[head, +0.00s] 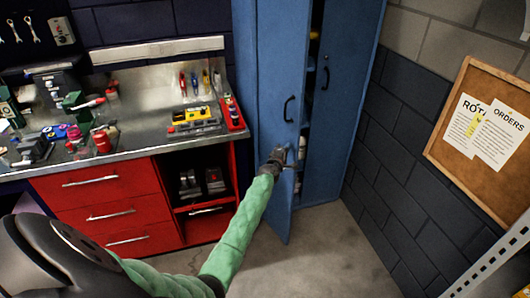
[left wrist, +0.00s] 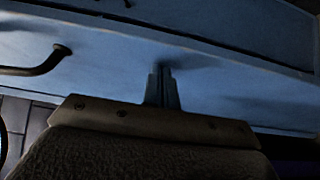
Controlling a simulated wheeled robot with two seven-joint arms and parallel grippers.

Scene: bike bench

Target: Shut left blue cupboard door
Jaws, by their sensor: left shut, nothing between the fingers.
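The right door (head: 345,95) has a dark handle. My left gripper (head: 283,158) is at the left door below its dark handle (head: 289,108), near the door's free edge. In the left wrist view the shut fingers (left wrist: 162,88) point at the blue door panel (left wrist: 215,85) and appear to touch or nearly touch it. The door handle (left wrist: 40,65) is at left. My right gripper is not in view.
A workbench (head: 140,100) with red drawers (head: 100,210) and scattered tools stands left of the cupboard. A corkboard (head: 470,150) with papers hangs on the right wall. The grey floor (head: 330,250) before the cupboard is clear.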

